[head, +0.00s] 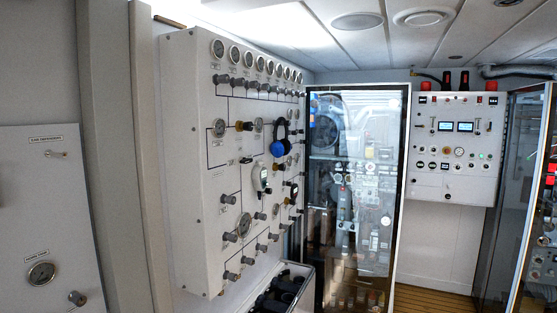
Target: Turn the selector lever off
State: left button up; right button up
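The white fill panel (205,130) stands on the left wall and is seen at an angle. It carries a top row of round gauges, several grey knobs and black schematic lines. A small black lever-like handle (246,160) sits near its middle, beside a line; it may be the selector lever, but it is too small to tell its setting. A dark knob with a brass base (244,126) is just above it. Neither of my grippers is in view.
Blue ear defenders (280,147) and a white handheld meter (261,179) hang on the panel. A dark open bin (306,270) stands below it. A glass-fronted cabinet (396,190) and a control box (425,180) are further back. Wooden floor (430,300) shows at lower right.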

aim_at(246, 161)
jog(key=z, duration=0.25)
jog(key=i, duration=0.8)
jog(key=u, duration=0.5)
jog(key=i, duration=0.9)
jog(key=u, duration=0.75)
